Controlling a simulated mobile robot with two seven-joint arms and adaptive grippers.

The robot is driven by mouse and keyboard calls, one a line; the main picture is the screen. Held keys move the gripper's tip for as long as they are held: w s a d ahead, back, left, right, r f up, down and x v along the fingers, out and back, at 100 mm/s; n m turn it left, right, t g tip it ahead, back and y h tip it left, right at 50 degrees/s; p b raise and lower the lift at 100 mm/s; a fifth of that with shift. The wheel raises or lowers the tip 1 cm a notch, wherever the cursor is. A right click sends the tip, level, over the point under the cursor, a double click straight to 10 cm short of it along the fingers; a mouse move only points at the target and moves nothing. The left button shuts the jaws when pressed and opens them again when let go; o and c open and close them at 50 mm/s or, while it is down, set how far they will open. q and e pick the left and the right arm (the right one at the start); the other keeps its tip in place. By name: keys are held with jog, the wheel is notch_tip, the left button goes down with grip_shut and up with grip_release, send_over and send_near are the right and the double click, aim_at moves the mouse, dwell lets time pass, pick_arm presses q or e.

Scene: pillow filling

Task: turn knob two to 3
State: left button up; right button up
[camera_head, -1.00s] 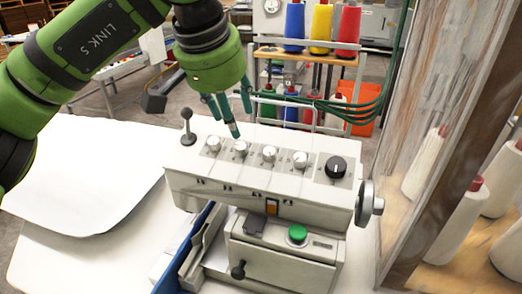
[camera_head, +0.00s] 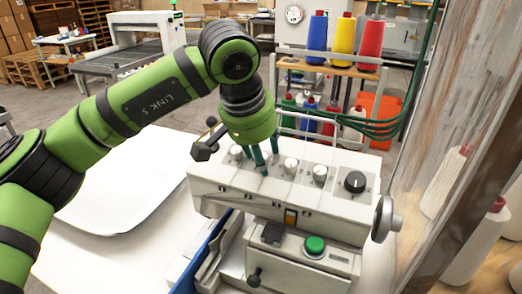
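Knob two, the second small knob from the left on the white machine's sloping top, is hidden behind my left gripper's green fingers. My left gripper (camera_head: 264,160) points down there. Its fingers look spread, but whether they touch the knob cannot be told. The first knob (camera_head: 236,152) shows just left of the fingers. The third knob (camera_head: 290,166) and fourth knob (camera_head: 319,173) are to the right, clear of them. The dial markings are too small to read. My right gripper is out of view.
A black-ended lever (camera_head: 206,142) stands at the machine's left end, close to my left gripper. A large black knob (camera_head: 355,182) and a side handwheel (camera_head: 387,219) are at the right. A green button (camera_head: 314,245) is below. A worn panel (camera_head: 440,130) rises at the right.

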pick_arm(q)
grip_shut()
